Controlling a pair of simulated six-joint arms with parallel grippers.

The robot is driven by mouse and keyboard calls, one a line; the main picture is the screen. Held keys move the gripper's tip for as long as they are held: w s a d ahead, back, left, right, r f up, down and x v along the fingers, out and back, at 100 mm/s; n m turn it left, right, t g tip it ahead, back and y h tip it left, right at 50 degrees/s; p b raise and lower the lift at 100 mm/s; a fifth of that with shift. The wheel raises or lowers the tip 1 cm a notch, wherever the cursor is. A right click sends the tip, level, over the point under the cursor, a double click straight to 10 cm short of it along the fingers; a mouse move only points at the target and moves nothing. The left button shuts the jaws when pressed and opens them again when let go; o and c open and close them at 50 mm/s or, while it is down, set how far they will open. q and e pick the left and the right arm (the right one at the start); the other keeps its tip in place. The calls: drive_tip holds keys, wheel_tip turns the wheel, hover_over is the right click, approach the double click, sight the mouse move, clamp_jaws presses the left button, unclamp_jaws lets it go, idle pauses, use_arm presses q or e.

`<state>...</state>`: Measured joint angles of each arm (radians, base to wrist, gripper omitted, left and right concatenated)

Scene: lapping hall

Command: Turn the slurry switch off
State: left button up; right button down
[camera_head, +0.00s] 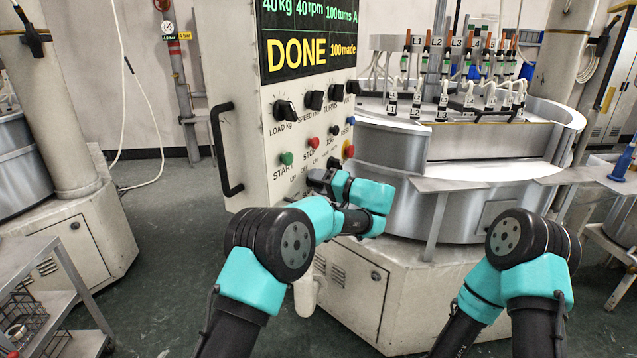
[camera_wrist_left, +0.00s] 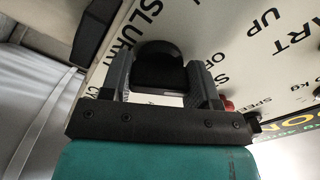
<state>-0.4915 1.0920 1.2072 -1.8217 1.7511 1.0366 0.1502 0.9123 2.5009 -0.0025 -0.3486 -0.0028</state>
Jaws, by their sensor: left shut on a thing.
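The slurry switch is a black rotary knob (camera_wrist_left: 160,68) on the cream control panel (camera_wrist_left: 215,35), with SLURRY lettering beside it in the left wrist view. My left gripper (camera_head: 324,178) is at the lower part of the panel in the head view, where it hides the switch. In the left wrist view its two grey fingers stand on either side of the knob, shut on it. OFF lettering shows partly beside the right finger. Which way the knob points is hard to tell. My right arm shows at lower right in the head view, but its gripper does not.
The panel carries a DONE display (camera_head: 297,52), a row of black knobs, a green START button (camera_head: 287,158) and a red STOP button (camera_head: 313,142). A black handle (camera_head: 224,150) juts from its left side. The lapping machine (camera_head: 395,150) stands at right.

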use_arm(q)
drive_tip(key=shift+n, duration=0.3)
drive_tip(key=o, duration=0.9)
drive_tip(key=v, duration=1.7)
drive_tip(key=shift+s+d+f, duration=0.1)
drive_tip(key=shift+s+d, duration=0.05)
drive_tip(key=shift+d, duration=0.05)
